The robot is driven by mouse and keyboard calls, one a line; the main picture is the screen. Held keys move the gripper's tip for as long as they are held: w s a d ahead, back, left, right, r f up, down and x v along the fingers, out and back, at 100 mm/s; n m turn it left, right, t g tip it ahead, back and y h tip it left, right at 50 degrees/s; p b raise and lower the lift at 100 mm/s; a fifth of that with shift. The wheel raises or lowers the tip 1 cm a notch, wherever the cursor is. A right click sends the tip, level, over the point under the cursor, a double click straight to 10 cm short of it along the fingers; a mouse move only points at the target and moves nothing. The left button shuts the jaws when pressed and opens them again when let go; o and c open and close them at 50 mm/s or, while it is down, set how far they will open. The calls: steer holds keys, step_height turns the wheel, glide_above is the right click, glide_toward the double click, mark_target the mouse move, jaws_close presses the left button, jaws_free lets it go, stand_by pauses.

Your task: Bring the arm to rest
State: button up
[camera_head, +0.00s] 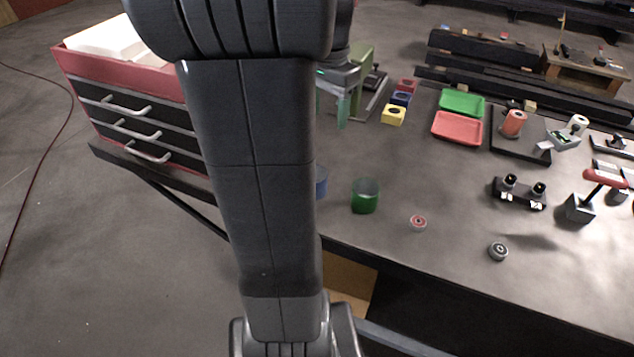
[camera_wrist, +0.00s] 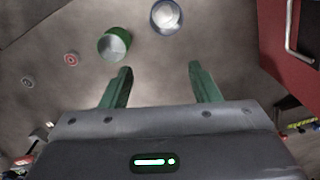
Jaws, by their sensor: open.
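My gripper (camera_wrist: 160,88) shows in the wrist view with its two green fingers spread apart and nothing between them. In the head view my gripper (camera_head: 345,108) is partly hidden behind my dark arm and hangs above the grey table (camera_head: 430,270). The arm stands up across the left middle of the head view, bent over at the top. A green cup (camera_head: 365,196) stands on the table in front of the gripper. A blue cup (camera_head: 320,182) is mostly hidden by the arm; it shows whole in the wrist view (camera_wrist: 166,17).
A red drawer cabinet (camera_head: 140,118) stands at the left. Two small round parts (camera_head: 418,223) (camera_head: 498,251) lie near the front edge. Green (camera_head: 462,103) and red (camera_head: 457,127) trays, coloured blocks (camera_head: 393,115) and a red-handled device (camera_head: 582,207) stand farther back and right.

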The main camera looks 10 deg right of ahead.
stand_by(0.3)
step_height(320, 180, down, 14)
steer(key=shift+f+p, duration=0.1)
steer(key=shift+p, duration=0.2)
step_height(320, 180, up, 4)
steer(key=p, duration=0.3)
steer(key=shift+r+p, duration=0.55)
steer(key=shift+r, duration=0.25)
